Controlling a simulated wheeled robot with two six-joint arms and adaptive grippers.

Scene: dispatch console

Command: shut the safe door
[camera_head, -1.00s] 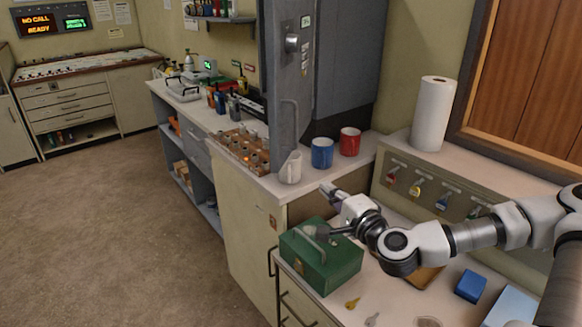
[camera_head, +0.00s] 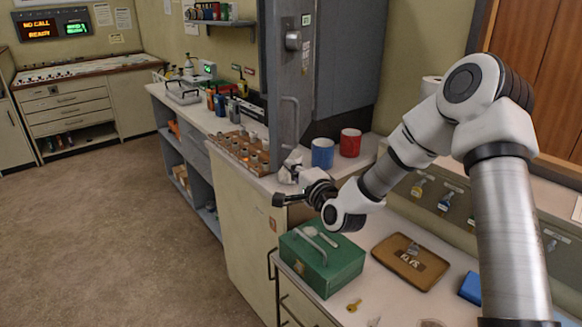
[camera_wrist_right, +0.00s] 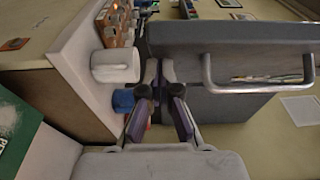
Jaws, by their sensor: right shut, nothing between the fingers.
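The grey safe door (camera_head: 285,75) stands open from the grey safe (camera_head: 345,65), with a knob and a bar handle on it. In the right wrist view the door (camera_wrist_right: 215,45) fills the upper right, with its bar handle (camera_wrist_right: 255,88) at the right. My right gripper (camera_head: 292,170) is shut and empty, low beside the door's bottom edge. In the right wrist view its fingertips (camera_wrist_right: 160,72) lie between the white mug (camera_wrist_right: 115,66) and the door; I cannot tell whether they touch the door. My left gripper is out of view.
Blue (camera_head: 322,153) and red (camera_head: 350,142) mugs stand on the counter before the safe. A rack of stamps (camera_head: 240,150) is left of the door. A green cash box (camera_head: 320,262) and brown tray (camera_head: 410,262) sit on the lower counter. The floor at left is clear.

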